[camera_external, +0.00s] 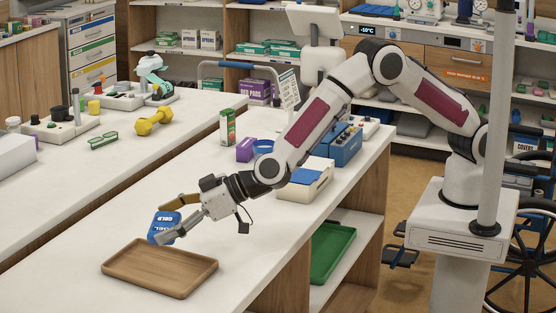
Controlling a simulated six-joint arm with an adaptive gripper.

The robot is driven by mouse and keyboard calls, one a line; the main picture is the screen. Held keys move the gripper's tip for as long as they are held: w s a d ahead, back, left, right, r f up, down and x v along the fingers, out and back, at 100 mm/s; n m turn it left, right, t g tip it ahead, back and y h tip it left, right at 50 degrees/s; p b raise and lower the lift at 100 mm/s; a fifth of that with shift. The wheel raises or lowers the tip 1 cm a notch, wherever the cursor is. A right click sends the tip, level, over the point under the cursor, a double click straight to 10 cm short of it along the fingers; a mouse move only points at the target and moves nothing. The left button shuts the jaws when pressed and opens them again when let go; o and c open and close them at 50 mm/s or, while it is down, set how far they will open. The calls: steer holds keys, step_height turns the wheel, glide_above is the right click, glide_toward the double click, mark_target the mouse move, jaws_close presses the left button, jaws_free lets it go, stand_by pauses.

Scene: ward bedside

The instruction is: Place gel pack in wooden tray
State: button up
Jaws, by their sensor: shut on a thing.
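The gel pack (163,223) is a small blue pouch with white lettering that includes "COLD". My gripper (164,220) is shut on it, with one finger behind and one in front of it. The front finger hides part of the pack's lower right side. The wooden tray (160,265) is a shallow brown rectangle with a raised rim, and it looks empty. It lies on the white counter toward the near end. The pack shows just behind the tray's back rim in the picture. I cannot tell its exact height above the counter.
A green tray (330,250) lies on the shelf below. The counter around the wooden tray is clear.

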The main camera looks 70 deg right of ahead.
glide_above(170, 272)
steer(key=shift+w+f, duration=0.1)
steer(key=shift+f, duration=3)
steer(key=shift+f, duration=1.9)
steer(key=shift+f, duration=0.1)
steer(key=o, duration=1.1)
steer(key=shift+c, duration=0.2)
steer(key=shift+s+d+r, duration=0.2)
steer(key=shift+s+r, duration=0.1)
steer(key=shift+s, duration=0.15)
steer(key=shift+v, duration=5.5)
